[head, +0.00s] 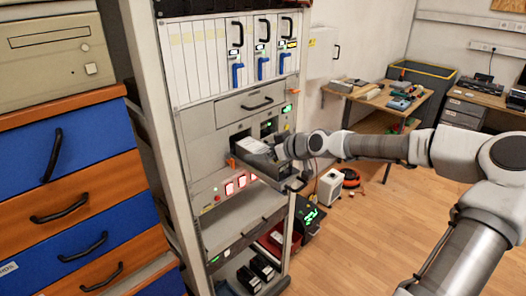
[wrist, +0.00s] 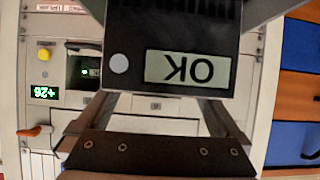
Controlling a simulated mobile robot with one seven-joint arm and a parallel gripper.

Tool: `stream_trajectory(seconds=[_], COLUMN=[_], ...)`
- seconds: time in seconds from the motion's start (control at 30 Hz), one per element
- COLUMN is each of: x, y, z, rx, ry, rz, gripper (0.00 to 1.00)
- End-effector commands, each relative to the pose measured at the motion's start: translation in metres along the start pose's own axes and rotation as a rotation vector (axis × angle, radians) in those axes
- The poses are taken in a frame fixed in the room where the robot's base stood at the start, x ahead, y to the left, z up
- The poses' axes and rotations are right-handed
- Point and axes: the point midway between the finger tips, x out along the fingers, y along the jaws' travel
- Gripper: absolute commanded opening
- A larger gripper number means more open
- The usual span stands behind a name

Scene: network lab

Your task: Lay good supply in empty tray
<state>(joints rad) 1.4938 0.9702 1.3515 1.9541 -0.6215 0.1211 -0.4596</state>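The good supply, a dark block with a light label reading OK (wrist: 180,67), fills the top middle of the wrist view, its text upside down. My gripper (wrist: 160,103) has a finger at each side of its near end and appears shut on it; the fingertips are hidden behind the block. In the head view the supply's light face (head: 251,146) shows just left of my gripper (head: 281,150). The pulled-out tray (head: 268,171) lies below them, sticking out of the rack. Whether the supply touches the tray floor I cannot tell.
The rack (head: 222,108) has a closed drawer above the tray and red-lit switches (head: 229,188) below. An orange lever (head: 232,163) sits left of the tray. A blue and orange drawer cabinet (head: 60,200) stands at left.

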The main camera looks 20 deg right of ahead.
Motion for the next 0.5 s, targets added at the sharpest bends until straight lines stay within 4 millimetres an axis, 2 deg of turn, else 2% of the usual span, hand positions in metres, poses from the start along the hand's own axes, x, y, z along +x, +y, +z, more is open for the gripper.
stream_trajectory(seconds=[0.27, 0.5], x=[-0.008, -0.042], y=[0.001, 0.001], z=[0.004, 0.002], rx=[0.004, 0.003], ry=[-0.006, -0.002], rz=[-0.001, 0.002], gripper=[1.00, 1.00])
